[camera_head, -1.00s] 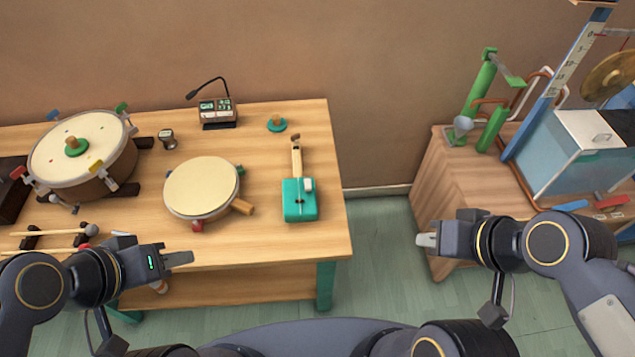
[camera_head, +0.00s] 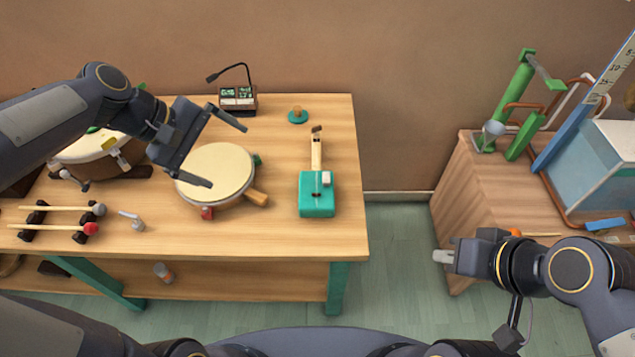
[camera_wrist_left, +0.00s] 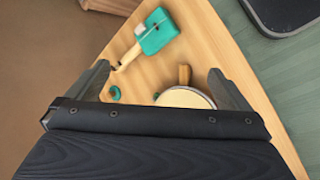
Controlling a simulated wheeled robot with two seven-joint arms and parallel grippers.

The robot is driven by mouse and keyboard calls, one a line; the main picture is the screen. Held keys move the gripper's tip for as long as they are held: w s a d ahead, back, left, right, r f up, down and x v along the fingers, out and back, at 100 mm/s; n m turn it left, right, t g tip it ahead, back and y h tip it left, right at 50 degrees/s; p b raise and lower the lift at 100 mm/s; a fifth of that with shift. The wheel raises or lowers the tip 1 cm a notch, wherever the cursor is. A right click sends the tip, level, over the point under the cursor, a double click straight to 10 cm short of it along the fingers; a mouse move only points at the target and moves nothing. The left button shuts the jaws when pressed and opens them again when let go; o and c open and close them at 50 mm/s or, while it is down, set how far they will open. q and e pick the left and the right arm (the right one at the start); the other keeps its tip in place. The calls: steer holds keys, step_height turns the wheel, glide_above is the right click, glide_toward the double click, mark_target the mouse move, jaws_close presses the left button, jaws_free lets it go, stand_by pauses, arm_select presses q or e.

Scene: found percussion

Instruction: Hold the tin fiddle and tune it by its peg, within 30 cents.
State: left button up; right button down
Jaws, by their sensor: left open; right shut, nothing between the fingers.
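The tin fiddle (camera_head: 316,198) lies on the right part of the wooden table, with a teal body, a wooden neck pointing to the back and a small pale block on its right side. A dark tip at the neck's far end may be the peg (camera_head: 317,130). The fiddle also shows in the left wrist view (camera_wrist_left: 158,33), beyond the fingers. My left gripper (camera_head: 228,154) is open and empty above the round drum, left of the fiddle and apart from it. My right gripper (camera_head: 440,256) is shut and empty, off the table's right edge.
A round frame drum (camera_head: 215,175) with a wooden handle lies left of the fiddle. A tuner box with a gooseneck (camera_head: 238,97) and a teal knobbed disc (camera_head: 298,116) stand behind. Mallets (camera_head: 62,208) rest at front left. Another bench (camera_head: 470,205) stands right, across a floor gap.

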arm_select(q)
steer(key=w+d+f+n+g+h+b, duration=0.25)
steer(key=w+d+f+n, duration=0.2)
steer(key=w+f, duration=0.7)
steer(key=n+h+b, duration=0.3)
steer(key=n+b, duration=0.1)
steer(key=n, duration=0.1)
glide_toward(313, 166)
steer(key=shift+f, duration=0.35)
steer(key=shift+d+f, duration=0.4)
steer(key=shift+d, duration=0.1)
steer(key=b+x, duration=0.2)
steer(key=x, duration=0.5)
steer(key=shift+b, duration=0.3)
steer(key=shift+x, duration=0.95)
jaws_close()
steer(key=c, duration=2.1)
jaws_free()
